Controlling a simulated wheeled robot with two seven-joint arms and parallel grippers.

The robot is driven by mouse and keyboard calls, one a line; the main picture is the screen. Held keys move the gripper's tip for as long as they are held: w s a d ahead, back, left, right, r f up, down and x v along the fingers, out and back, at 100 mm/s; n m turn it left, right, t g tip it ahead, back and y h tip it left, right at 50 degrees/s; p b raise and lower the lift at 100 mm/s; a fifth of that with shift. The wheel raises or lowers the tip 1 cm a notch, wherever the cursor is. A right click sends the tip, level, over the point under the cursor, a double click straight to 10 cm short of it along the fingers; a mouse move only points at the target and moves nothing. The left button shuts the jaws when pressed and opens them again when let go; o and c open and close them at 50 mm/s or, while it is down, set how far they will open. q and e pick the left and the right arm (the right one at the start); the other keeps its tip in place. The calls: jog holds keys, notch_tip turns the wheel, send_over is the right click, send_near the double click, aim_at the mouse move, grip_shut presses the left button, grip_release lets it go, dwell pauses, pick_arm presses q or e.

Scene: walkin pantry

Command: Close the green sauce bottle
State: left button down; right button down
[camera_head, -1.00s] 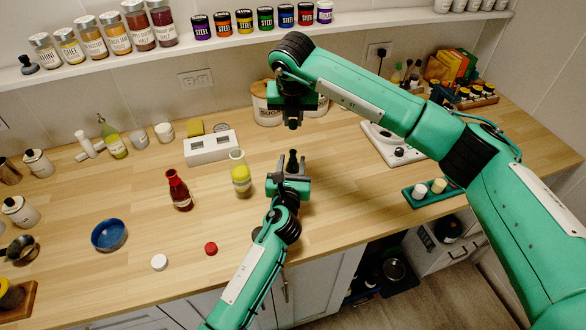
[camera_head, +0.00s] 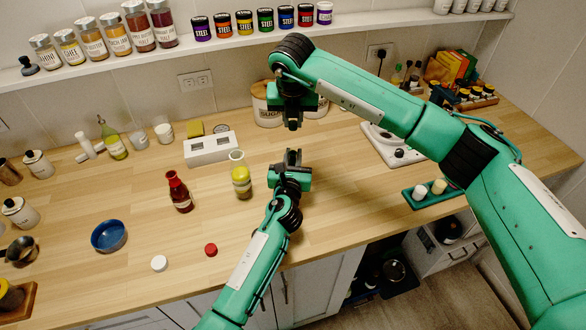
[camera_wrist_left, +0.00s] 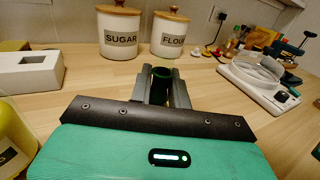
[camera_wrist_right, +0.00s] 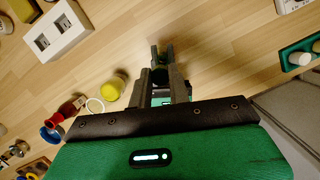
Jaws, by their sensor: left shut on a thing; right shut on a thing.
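My left gripper (camera_head: 292,158) is shut on the green sauce bottle (camera_wrist_left: 161,80). Its dark green round rim shows between the fingers in the left wrist view; most of its body is hidden. My right gripper (camera_head: 292,122) points down just beyond and above it in the head view. In the right wrist view, my right gripper (camera_wrist_right: 162,58) is shut on a small dark thing (camera_wrist_right: 159,76), perhaps the green cap; its color is hard to tell. The two grippers appear apart in the head view.
A yellow sauce bottle (camera_head: 241,180) and a red sauce bottle (camera_head: 180,194) stand left of my left gripper. A red cap (camera_head: 210,250), a white cap (camera_head: 159,263) and a blue bowl (camera_head: 109,235) lie nearby. Sugar and flour jars stand behind. The counter between is clear.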

send_over(293, 147)
jog(key=shift+s+f, duration=0.15)
jog(key=shift+f, duration=1.1)
jog(key=shift+s+f, duration=0.1)
jog(key=shift+f, duration=1.1)
jog(key=shift+f, duration=0.15)
jog(key=shift+f, duration=0.75)
jog(key=shift+f, duration=0.6)
jog(key=shift+m, duration=0.3)
